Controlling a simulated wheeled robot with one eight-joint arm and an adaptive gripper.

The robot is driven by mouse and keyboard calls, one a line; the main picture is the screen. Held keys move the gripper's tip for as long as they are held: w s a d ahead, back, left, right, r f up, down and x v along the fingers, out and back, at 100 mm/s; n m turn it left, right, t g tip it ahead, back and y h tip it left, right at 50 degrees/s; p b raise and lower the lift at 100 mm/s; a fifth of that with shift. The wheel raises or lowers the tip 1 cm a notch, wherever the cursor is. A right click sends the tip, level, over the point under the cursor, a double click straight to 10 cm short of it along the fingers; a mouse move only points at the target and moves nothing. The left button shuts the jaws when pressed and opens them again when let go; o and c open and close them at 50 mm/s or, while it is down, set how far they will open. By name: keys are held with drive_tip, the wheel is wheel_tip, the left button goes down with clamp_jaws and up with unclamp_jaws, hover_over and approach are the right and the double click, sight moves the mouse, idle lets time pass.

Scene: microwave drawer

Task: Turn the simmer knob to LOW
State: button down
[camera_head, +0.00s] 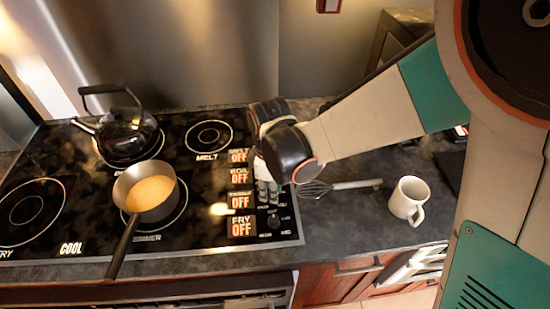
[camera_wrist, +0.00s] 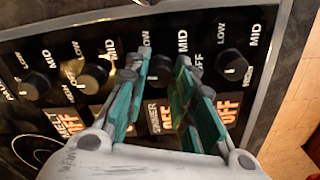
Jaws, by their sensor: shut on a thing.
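The simmer knob (camera_wrist: 161,66) is a black dial in the row of knobs along the stove's right side. My gripper (camera_wrist: 160,75) has its two green-padded fingers on either side of it and is shut on it. The fingers hide part of the knob. The simmer label (camera_wrist: 158,114) lies between the fingers, partly covered; its display in the head view (camera_head: 240,199) reads OFF. In the head view my gripper (camera_head: 268,190) reaches down over the knob panel and hides the simmer knob.
The fry knob (camera_wrist: 231,67) and boil knob (camera_wrist: 94,76) sit close on both sides. A saucepan of orange soup (camera_head: 150,193) stands on the simmer burner. A kettle (camera_head: 126,133) is behind it. A whisk (camera_head: 340,187) and white mug (camera_head: 408,197) lie right of the stove.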

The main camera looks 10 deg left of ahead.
drive_tip(key=m+b, duration=0.1)
drive_tip(key=m, duration=0.5)
drive_tip(key=shift+s+f+m, duration=0.1)
drive_tip(key=shift+m, duration=0.3)
drive_tip(key=m, duration=0.5)
drive_tip(key=shift+m+b, duration=0.3)
drive_tip(key=shift+m, duration=0.4)
drive_tip(key=c, duration=1.3)
unclamp_jaws()
drive_tip(key=shift+c, duration=0.2)
